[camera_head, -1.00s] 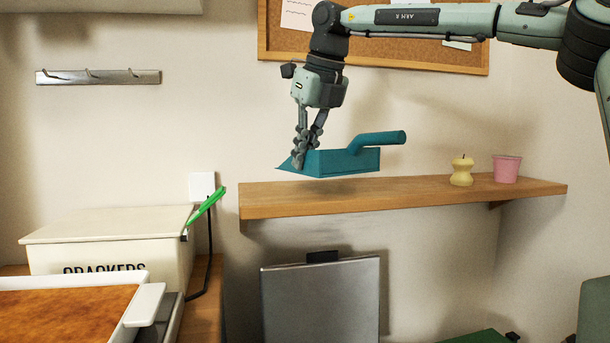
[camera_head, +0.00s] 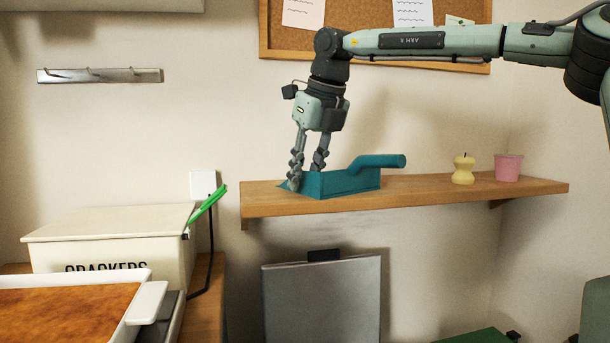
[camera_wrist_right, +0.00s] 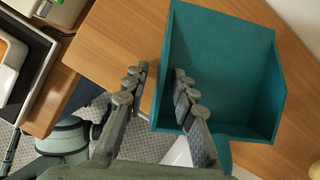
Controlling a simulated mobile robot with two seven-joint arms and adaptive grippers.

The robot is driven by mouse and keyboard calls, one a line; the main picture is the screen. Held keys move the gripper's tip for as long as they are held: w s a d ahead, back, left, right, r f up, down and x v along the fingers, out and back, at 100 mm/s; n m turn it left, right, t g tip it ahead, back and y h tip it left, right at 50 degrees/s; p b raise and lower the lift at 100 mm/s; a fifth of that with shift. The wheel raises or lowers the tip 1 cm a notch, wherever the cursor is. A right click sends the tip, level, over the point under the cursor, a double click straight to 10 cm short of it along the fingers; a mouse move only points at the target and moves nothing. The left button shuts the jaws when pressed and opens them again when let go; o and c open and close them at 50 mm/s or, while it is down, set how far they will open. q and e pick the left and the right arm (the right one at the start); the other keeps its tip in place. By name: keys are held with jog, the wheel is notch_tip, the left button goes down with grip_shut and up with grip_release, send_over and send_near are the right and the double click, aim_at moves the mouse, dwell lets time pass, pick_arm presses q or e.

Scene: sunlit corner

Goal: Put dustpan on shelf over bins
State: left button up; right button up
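The teal dustpan (camera_head: 345,184) rests on the wooden shelf (camera_head: 430,195), toward its left end, with its handle pointing right. The shelf is on the wall above a grey bin (camera_head: 322,300) and a green bin (camera_head: 478,337). My right gripper (camera_head: 306,178) is open at the dustpan's left end. In the right wrist view, the fingers (camera_wrist_right: 158,74) are spread with the edge of the dustpan (camera_wrist_right: 235,65) between them, one finger over its inside and one outside. The gap shows they do not clamp it. My left gripper is out of view.
A crackers box (camera_head: 110,235) with a green-handled item (camera_head: 207,203) stands left. A corkboard (camera_head: 365,35) hangs behind my right arm.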

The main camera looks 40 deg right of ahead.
jog(key=shift+r, duration=0.15)
jog(key=v, duration=1.2)
jog(key=shift+w, duration=0.1)
dwell(0.9)
